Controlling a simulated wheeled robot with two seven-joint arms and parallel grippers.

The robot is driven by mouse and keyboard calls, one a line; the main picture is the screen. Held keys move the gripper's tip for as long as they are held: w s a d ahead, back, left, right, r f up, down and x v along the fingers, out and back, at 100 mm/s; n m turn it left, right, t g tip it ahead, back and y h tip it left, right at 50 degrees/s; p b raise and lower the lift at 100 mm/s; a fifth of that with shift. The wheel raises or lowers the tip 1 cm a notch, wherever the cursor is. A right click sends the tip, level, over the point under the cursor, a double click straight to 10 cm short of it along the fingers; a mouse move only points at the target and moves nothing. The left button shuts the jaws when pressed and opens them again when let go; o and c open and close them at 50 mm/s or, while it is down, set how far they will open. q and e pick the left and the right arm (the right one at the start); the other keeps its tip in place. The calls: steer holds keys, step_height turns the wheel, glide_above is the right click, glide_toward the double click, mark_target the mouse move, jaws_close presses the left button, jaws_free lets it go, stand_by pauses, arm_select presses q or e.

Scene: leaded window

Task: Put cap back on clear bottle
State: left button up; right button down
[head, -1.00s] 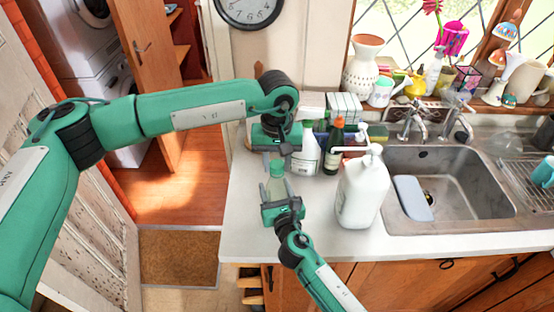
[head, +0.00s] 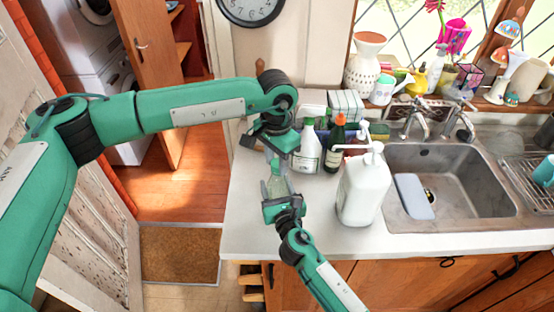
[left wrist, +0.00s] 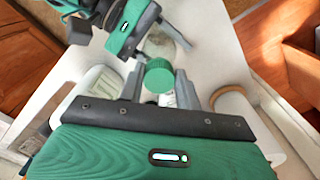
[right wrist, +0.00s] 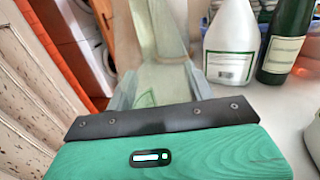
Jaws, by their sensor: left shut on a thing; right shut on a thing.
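The green cap (left wrist: 159,76) is between the fingers of my left gripper (left wrist: 159,88), which is shut on it. In the head view my left gripper (head: 273,155) is above the clear bottle (head: 277,187), with the cap (head: 275,164) close over the bottle's top. My right gripper (head: 281,200) is shut on the bottle from the front, at the counter's left part. The bottle (right wrist: 158,80) also shows between the right fingers in the right wrist view, blurred and see-through. I cannot tell whether cap and bottle neck touch.
A large white pump bottle (head: 363,190) stands close to the right of my right gripper. A white spray bottle (head: 308,150) and a dark green bottle (head: 336,148) stand behind. The sink (head: 455,180) is farther right. The counter's front left (head: 243,225) is clear.

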stand_by(0.3)
arm_select(q)
steer(key=o, duration=0.9)
steer(key=shift+r, duration=0.1)
steer(key=shift+r, duration=2.2)
